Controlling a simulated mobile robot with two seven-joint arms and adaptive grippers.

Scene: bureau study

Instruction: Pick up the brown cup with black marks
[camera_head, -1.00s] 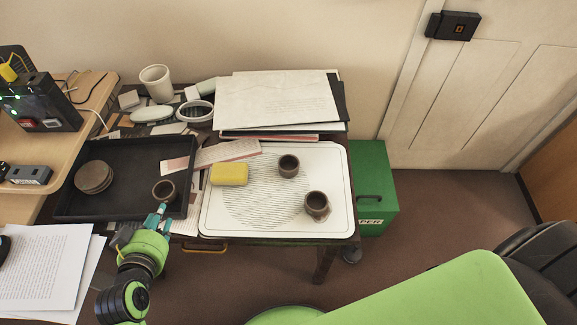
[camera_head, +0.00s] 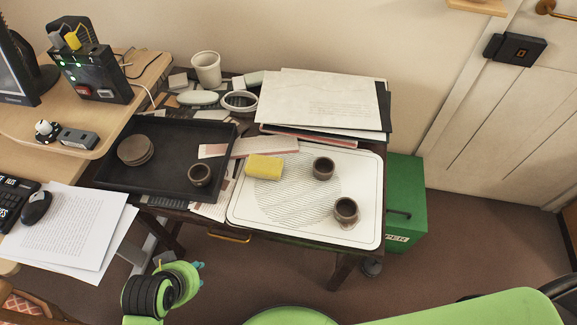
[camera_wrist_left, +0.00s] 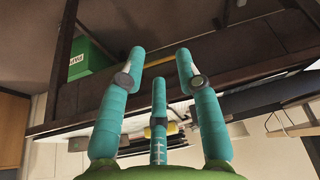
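Three small brown cups are in the head view. One cup (camera_head: 200,175) stands in the black tray, near its right front corner. Two more stand on the white board: one at the back (camera_head: 323,168) and one near the right front (camera_head: 346,211). The front one seems to have darker patches, but black marks are too small to confirm on any cup. My left gripper (camera_head: 195,267) is below and in front of the table edge, apart from all cups. In the left wrist view its teal fingers (camera_wrist_left: 160,65) are spread with nothing between them. My right gripper is not in view.
The black tray (camera_head: 105,180) also holds stacked brown discs (camera_head: 135,150). A yellow sponge (camera_head: 265,167) lies on the white board (camera_head: 300,230). A white cup (camera_head: 206,68) and papers (camera_head: 320,100) stand behind. A green cabinet (camera_head: 405,205) is right of the table.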

